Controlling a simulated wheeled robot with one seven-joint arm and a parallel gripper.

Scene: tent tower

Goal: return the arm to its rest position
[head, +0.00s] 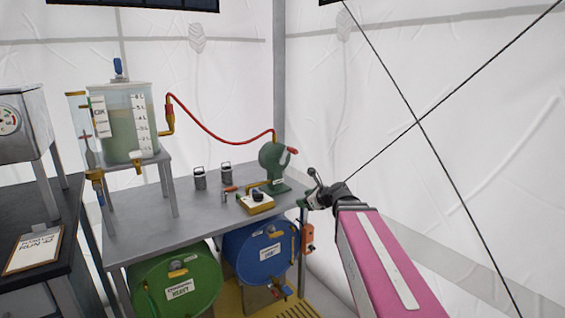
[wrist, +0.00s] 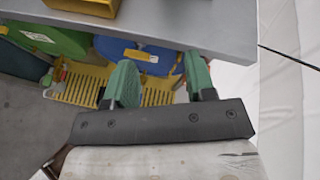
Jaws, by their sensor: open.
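My pink arm (head: 385,265) reaches in from the lower right in the head view. My gripper (head: 305,203) is beside the right end of the grey metal table (head: 180,222), near its front right corner. In the wrist view my gripper (wrist: 162,85) shows two green fingers set wide apart, with nothing between them. The table edge and the blue drum lie beyond the fingers there. In the head view the gripper is small, and its fingertips are hard to make out.
The table bears a green hand pump (head: 273,165), a yellow box (head: 256,203), two small metal canisters and a clear tank (head: 130,125) on a stand. A green drum (head: 175,285) and a blue drum (head: 262,252) lie underneath. Black cables cross before the white tent wall at right.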

